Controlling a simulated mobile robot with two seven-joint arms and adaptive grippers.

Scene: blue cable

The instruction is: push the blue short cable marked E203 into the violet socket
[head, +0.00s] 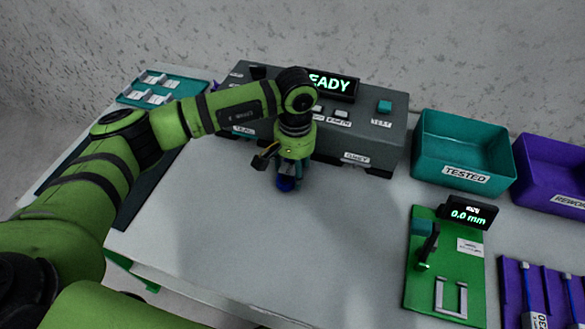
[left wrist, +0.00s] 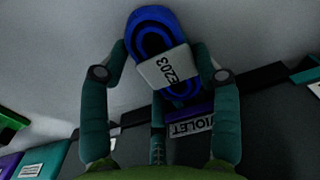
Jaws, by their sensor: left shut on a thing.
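My left gripper (head: 287,178) is shut on the blue short cable (head: 285,185), low in front of the grey test box (head: 385,136). In the left wrist view the cable is a blue coil (left wrist: 145,22) with a white tag reading E203 (left wrist: 165,68), between the two fingers. A violet strip (left wrist: 190,113) and a label reading VIOLET (left wrist: 192,127) show on the box just beyond the cable. The cable's plug and the socket opening are hidden, so I cannot tell whether they touch. My right gripper is not in view.
The box display (head: 333,84) ends in EADY. A teal TESTED bin (head: 464,178) and a violet bin (head: 552,168) stand right. A green gauge board (head: 418,287) and violet rack (head: 511,284) are in front. A teal tray (head: 192,84) lies back left. The table centre is clear.

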